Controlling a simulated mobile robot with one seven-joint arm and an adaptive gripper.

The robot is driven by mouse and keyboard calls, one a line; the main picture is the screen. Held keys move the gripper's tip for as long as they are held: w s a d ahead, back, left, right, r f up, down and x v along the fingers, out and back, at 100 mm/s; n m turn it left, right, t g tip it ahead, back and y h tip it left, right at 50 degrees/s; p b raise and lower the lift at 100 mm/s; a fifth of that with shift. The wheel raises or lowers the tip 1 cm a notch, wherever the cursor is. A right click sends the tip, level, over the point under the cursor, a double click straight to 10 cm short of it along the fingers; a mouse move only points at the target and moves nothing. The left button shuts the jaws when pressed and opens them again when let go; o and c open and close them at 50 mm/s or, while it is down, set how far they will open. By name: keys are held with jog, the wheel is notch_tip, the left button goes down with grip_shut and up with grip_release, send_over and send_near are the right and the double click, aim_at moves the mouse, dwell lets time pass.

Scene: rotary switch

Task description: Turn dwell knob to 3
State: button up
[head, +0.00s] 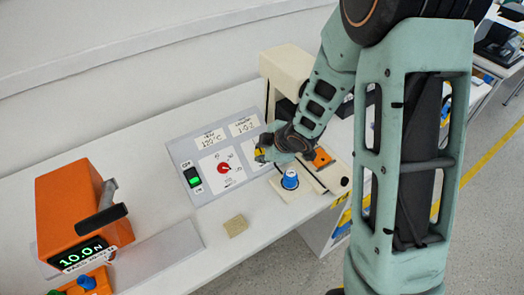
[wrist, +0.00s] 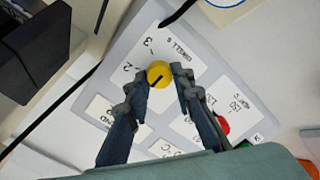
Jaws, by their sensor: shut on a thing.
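The yellow dwell knob (wrist: 159,72) with a black pointer line sits on a white dial plate (wrist: 183,57) marked "DWELL s". The printed 3 and 2 are at the upper left of the knob in the wrist view. The black line runs toward the lower left of the knob there, not at the 3; which end points is hard to tell. My gripper (wrist: 161,87) is shut on the knob, one finger on each side. In the head view my gripper (head: 262,154) is at the right part of the grey panel (head: 211,191), and covers most of the dwell dial.
A red knob (head: 223,168) and a lit green switch (head: 193,177) are left of my gripper. A beige block (head: 236,225) and an orange force meter (head: 75,212) are nearer the front left.

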grip_shut()
